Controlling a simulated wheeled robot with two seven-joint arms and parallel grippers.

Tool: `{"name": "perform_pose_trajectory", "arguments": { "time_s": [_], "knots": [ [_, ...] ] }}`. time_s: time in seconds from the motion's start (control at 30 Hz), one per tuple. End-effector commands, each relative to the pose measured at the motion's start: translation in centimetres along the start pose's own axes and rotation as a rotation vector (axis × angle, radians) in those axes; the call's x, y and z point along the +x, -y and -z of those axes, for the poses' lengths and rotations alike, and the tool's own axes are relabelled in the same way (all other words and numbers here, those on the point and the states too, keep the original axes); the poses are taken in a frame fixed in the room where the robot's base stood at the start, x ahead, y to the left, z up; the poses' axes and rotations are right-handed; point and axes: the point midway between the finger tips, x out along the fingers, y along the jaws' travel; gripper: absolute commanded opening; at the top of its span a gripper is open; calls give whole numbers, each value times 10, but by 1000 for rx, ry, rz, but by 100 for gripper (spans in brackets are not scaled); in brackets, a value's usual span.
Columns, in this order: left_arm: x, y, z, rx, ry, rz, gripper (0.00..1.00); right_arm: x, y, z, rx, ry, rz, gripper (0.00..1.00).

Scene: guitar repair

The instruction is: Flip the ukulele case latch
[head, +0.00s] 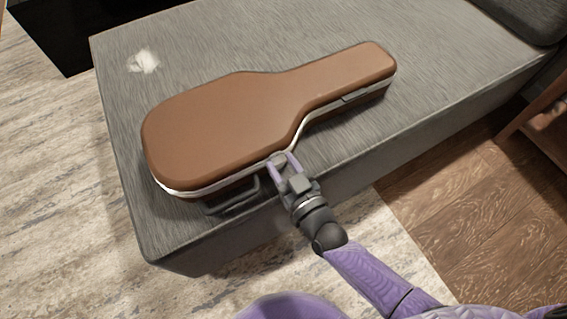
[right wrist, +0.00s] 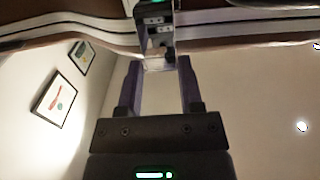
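My right gripper (head: 281,160) is at the case's front side, just right of the handle. In the right wrist view, a metal latch (right wrist: 155,40) sits on the rim between the tips of my right gripper (right wrist: 157,62). The two purple fingers stand apart, one on each side of the latch. I cannot tell whether either finger touches it. In the head view the gripper hides most of this latch. My left gripper is not in view.
The dark case handle (head: 233,197) sticks out close left of my right gripper. The grey bench (head: 115,95) has free room around the case, and a small white patch (head: 144,62) at its far left. A wooden shelf (head: 540,120) stands at the right.

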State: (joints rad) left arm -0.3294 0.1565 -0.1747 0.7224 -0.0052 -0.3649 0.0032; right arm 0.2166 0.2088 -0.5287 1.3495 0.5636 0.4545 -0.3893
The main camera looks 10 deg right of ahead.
Motion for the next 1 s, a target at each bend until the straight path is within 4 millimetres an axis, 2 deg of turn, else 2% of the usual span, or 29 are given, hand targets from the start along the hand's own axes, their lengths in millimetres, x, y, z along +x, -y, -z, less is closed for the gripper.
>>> {"name": "perform_pose_trajectory", "arguments": {
  "time_s": [0.03, 0.1, 1.0],
  "knots": [
    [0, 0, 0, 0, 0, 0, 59, 0, 0, 0, 0, 1, 0, 12],
    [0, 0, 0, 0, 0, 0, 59, 0, 0, 0, 0, 1, 0, 0],
    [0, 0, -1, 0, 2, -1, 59, -1, 0, -1, 0, 3, 0, 0]
  ]
}}
